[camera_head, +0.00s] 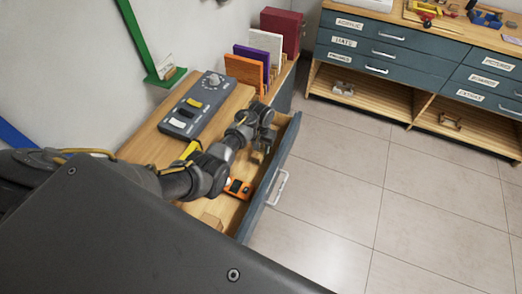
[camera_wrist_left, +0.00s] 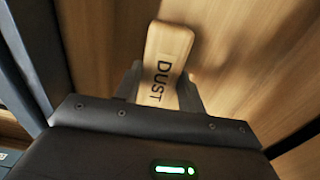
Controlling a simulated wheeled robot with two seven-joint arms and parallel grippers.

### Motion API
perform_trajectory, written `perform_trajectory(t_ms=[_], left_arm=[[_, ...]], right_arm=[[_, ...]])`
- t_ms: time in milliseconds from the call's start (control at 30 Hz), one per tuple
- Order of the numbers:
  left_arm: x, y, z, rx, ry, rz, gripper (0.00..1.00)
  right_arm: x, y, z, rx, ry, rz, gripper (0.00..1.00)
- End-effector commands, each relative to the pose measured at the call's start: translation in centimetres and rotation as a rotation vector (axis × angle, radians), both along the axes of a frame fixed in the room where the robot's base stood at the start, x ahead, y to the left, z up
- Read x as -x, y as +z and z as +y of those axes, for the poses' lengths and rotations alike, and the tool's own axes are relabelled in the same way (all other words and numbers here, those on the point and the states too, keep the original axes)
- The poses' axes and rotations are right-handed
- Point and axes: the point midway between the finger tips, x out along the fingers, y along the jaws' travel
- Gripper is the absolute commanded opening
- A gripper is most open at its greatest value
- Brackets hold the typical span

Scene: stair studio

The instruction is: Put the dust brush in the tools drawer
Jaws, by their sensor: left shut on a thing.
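The dust brush (camera_wrist_left: 168,50) has a pale wooden handle marked "DUST". In the left wrist view it sits between the two dark fingers of my left gripper (camera_wrist_left: 158,88), which is shut on it. In the head view my left gripper (camera_head: 260,150) is over the far part of the open drawer (camera_head: 268,182), pointing down. The brush is mostly hidden there, and I cannot tell whether it touches the drawer floor. The drawer has a blue-grey front and a wooden inside. My right gripper is not in view.
An orange and black tool (camera_head: 237,188) lies in the drawer's nearer part. A grey control box (camera_head: 197,105) stands on the wooden top beside it. Upright coloured panels (camera_head: 245,68) stand behind. A labelled drawer cabinet (camera_head: 395,50) is across the open tiled floor (camera_head: 350,170).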

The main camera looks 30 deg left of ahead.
Motion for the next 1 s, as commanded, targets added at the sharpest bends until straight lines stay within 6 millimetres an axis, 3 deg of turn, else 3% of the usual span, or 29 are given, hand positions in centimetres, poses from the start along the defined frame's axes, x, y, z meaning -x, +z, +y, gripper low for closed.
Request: perform_trajectory(t_ms=[333,367,533,833,1000], left_arm=[[0.0,-0.2,0.0,0.000,0.000,0.000,0.21],[0.0,-0.2,0.0,0.000,0.000,0.000,0.41],[0.0,-0.2,0.0,0.000,0.000,0.000,0.61],[0.0,0.1,0.0,0.000,0.000,-0.001,0.61],[-0.1,2.1,-0.1,0.001,0.000,-0.005,0.61]], right_arm=[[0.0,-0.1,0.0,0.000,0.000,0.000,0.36],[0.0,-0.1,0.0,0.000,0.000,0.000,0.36],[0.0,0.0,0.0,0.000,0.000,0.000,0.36],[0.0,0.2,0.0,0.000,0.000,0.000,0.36],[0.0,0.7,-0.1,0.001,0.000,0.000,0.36]])
